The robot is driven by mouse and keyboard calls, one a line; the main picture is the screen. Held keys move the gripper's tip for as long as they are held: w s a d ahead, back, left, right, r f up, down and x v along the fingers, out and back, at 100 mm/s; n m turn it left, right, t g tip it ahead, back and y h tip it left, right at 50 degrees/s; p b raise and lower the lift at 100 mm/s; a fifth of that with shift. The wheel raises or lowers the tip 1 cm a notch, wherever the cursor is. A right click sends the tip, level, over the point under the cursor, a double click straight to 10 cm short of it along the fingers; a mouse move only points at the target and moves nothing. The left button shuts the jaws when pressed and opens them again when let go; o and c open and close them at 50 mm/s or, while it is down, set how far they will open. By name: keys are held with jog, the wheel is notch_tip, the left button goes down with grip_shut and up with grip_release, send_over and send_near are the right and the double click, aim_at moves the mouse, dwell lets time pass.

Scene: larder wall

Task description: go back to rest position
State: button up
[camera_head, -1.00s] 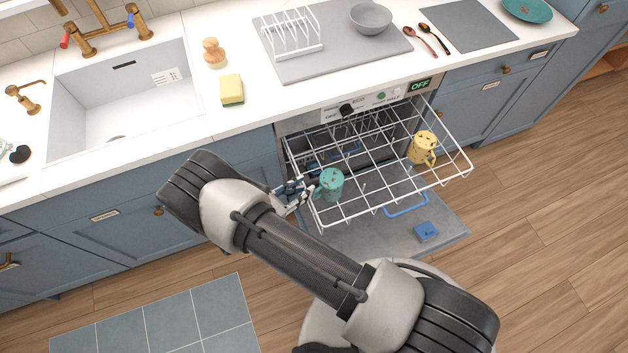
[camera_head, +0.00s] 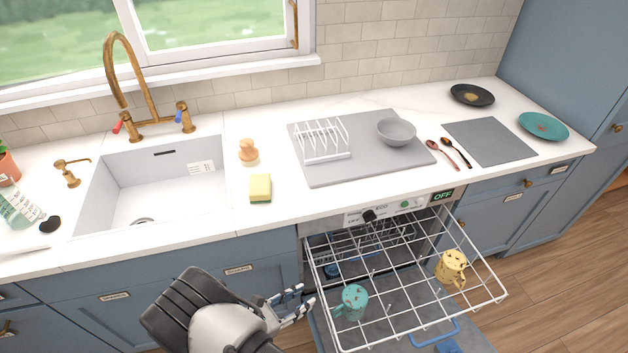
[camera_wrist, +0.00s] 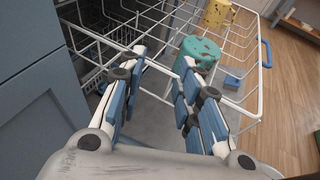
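My gripper (camera_head: 303,300) is left of the pulled-out dishwasher rack in the head view. In the wrist view its two fingers (camera_wrist: 163,70) stand apart with nothing between them. A speckled teal mug (camera_head: 352,301) sits in the left front part of the rack, just right of my fingertips. In the wrist view the teal mug (camera_wrist: 199,52) shows beyond the right finger, which partly hides it. A speckled yellow mug (camera_head: 452,267) stands in the right part of the rack. My forearm is mostly below the head view's edge.
The white wire rack (camera_head: 487,268) juts out over the lowered dishwasher door (camera_wrist: 160,120). Blue cabinet fronts (camera_head: 110,308) are close to my arm. The counter above holds a sink (camera_head: 150,190), a yellow sponge (camera_head: 260,188) and a grey drying mat (camera_head: 365,170).

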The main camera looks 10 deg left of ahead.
jog(key=w+d+r+m+g+y, duration=0.1)
jog(key=d+r+m+g, duration=0.5)
jog(key=r, duration=0.6)
jog(key=w+d+r+m+g+y, duration=0.1)
jog(key=d+r+m+g, duration=0.2)
jog(key=d+r+m, duration=0.7)
jog(key=s+d+r+m+t+y, duration=0.1)
jog(key=s+d+r+m+y, duration=0.2)
jog(key=s+r, duration=0.5)
jog(key=s+d+r+m+t+y, duration=0.2)
jog(key=s+d+r+m+y, duration=0.2)
jog(key=s+r+m, duration=0.3)
notch_tip(320, 180, up, 3)
jog(key=shift+s+m+y, duration=0.4)
jog(key=shift+s+y, duration=0.1)
jog(key=shift+s, duration=0.15)
jog(key=shift+d, duration=0.1)
